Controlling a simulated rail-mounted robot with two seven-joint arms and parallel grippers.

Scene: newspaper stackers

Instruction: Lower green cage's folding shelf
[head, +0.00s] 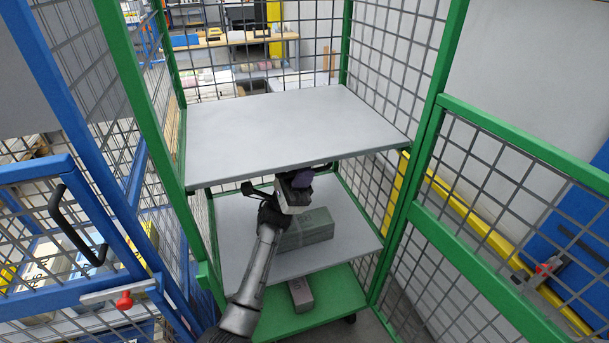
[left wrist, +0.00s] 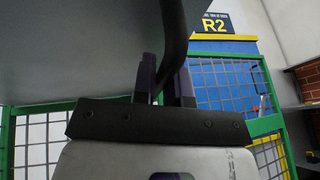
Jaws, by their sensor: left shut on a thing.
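The green cage (head: 424,130) stands in front of me with its mesh door open to the right. Its upper grey folding shelf (head: 285,122) lies roughly flat across the cage and carries nothing. My left gripper (head: 298,177) is under the shelf's front edge. In the left wrist view the purple fingers (left wrist: 165,80) are closed around a dark curved bar (left wrist: 176,38), which rises beside the shelf's grey underside (left wrist: 70,45). The bar is mostly hidden in the head view. My right gripper is not in view.
A lower grey shelf (head: 237,232) holds strapped grey bundles (head: 308,229). Another bundle (head: 301,294) lies on the green base (head: 336,296). A blue cage (head: 85,208) with a black handle (head: 75,226) stands close on the left. A yellow rail runs behind the door at right.

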